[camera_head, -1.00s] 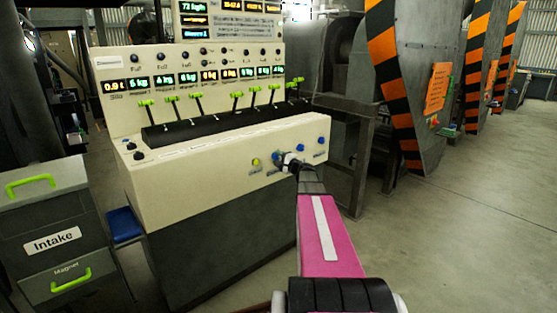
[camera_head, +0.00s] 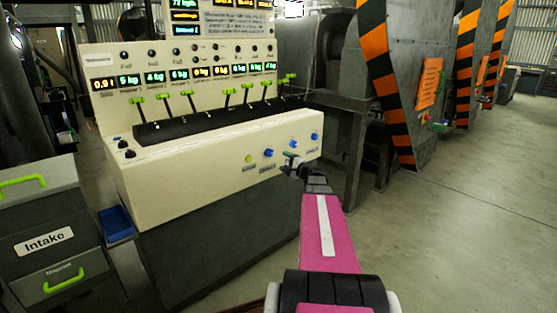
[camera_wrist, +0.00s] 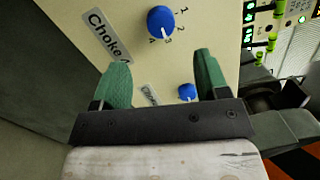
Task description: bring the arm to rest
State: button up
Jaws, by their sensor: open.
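My gripper (camera_head: 291,161) is at the front of the cream control console (camera_head: 190,170), near its row of knobs. In the wrist view its two green fingers (camera_wrist: 160,82) stand apart with nothing held between them. A blue knob (camera_wrist: 161,20) beside a "Choke" label shows beyond the fingers, apart from them. A second blue knob (camera_wrist: 187,91) shows between the fingers, partly close to the right one; I cannot tell how far it is from them. My pink arm reaches up from the bottom of the head view.
Several green-handled levers (camera_head: 190,101) stand on the console under lit displays. A grey cabinet marked "Intake" (camera_head: 44,270) stands at the left, with a blue bin (camera_head: 116,224) beside it. Grey machines with orange-black stripes (camera_head: 383,75) line the right. The floor (camera_head: 455,235) at right is clear.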

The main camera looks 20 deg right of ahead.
jog(key=shift+v, duration=0.85)
